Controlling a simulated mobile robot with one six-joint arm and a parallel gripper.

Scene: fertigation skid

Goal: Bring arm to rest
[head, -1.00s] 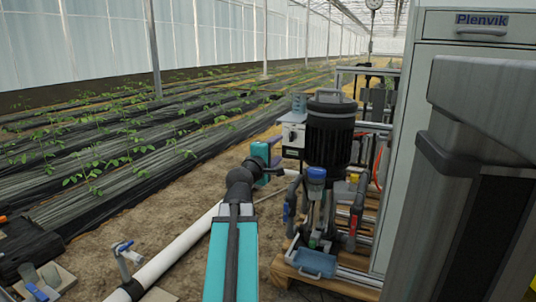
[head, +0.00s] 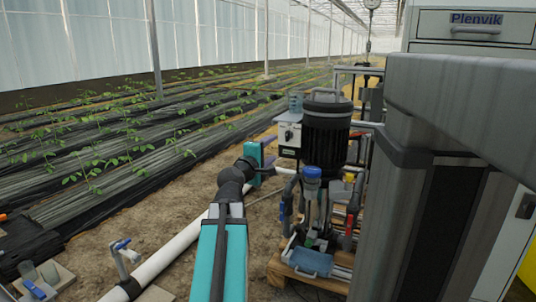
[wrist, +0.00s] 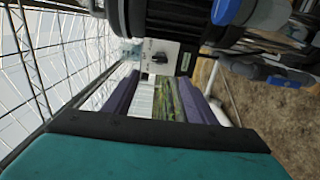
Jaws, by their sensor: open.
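My gripper (head: 256,164) is at the end of my teal arm, left of the black pump (head: 325,132) in the head view. In the wrist view my gripper (wrist: 158,95) shows its two purple fingers apart, with nothing held between them. The crop rows and wall show through the gap. The white control box (wrist: 160,54) with a dark knob lies beyond the fingertips, and the pump shows along the top of that view. Contact between the gripper and the skid cannot be seen.
The blue-capped fitting (head: 312,173) and other pipework stand below the pump on a wooden pallet (head: 278,270). A white pipe (head: 180,243) runs along the soil at left. The Plenvik cabinet (head: 475,24) is partly hidden by a large grey form. Open crop rows (head: 100,150) lie left.

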